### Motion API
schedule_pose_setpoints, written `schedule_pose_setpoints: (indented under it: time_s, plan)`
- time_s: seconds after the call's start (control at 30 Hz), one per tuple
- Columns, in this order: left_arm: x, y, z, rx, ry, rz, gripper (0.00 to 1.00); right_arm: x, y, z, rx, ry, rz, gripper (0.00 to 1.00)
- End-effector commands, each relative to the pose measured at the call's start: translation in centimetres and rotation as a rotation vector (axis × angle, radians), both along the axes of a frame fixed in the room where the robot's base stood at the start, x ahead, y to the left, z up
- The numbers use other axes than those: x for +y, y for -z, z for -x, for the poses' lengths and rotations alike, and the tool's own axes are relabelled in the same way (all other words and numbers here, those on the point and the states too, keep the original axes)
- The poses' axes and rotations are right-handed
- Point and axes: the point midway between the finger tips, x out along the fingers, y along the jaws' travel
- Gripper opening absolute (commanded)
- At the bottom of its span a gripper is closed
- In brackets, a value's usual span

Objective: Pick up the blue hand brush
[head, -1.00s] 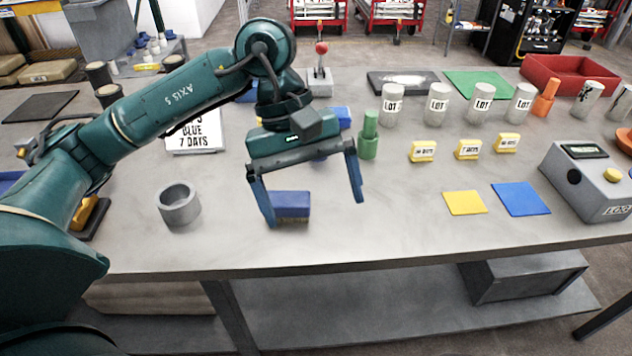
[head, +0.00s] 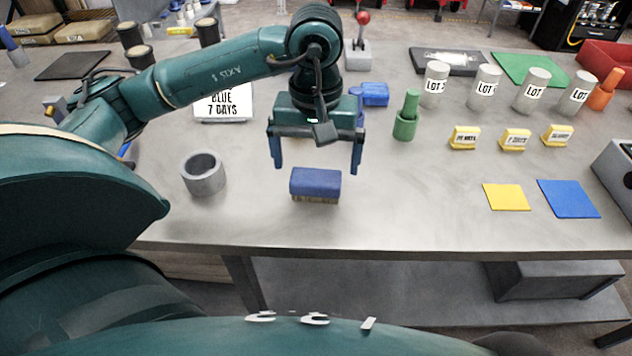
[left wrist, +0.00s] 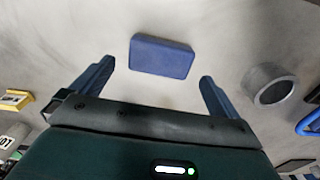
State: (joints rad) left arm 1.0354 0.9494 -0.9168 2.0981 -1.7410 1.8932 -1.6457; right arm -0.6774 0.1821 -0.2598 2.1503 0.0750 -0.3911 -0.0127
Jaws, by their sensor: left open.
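The blue hand brush (head: 316,184) lies on the grey table (head: 400,215) with its blue back up and its tan bristles showing at the near side. My left gripper (head: 316,168) is open and empty. In the head view its two blue fingers hang behind and above the brush, spread wider than it. In the left wrist view the brush (left wrist: 161,56) lies beyond the fingertips of the gripper (left wrist: 156,75), roughly centred between them and apart from both. My right gripper is not seen.
A grey ring-shaped cup (head: 203,175) stands left of the brush. Behind are a blue block (head: 375,94), a green bottle-like part (head: 407,116) and a sign (head: 224,104). Yellow (head: 506,197) and blue (head: 568,198) flat squares lie right. The table around the brush is clear.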

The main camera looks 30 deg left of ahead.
Motion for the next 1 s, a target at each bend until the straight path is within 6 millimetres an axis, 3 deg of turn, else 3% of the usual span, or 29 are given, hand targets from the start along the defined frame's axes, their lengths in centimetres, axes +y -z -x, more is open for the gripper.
schedule_pose_setpoints:
  time_s: [0.3,0.57,1.0]
  plan:
    - [-0.1,4.3,0.2,0.004,0.000,0.000,1.00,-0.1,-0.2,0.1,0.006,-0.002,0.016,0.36]
    - [-0.1,4.6,0.1,0.001,0.000,0.000,1.00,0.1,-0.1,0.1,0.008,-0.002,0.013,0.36]
    - [-0.1,4.6,0.1,0.001,0.000,0.000,0.65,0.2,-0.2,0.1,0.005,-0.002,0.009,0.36]
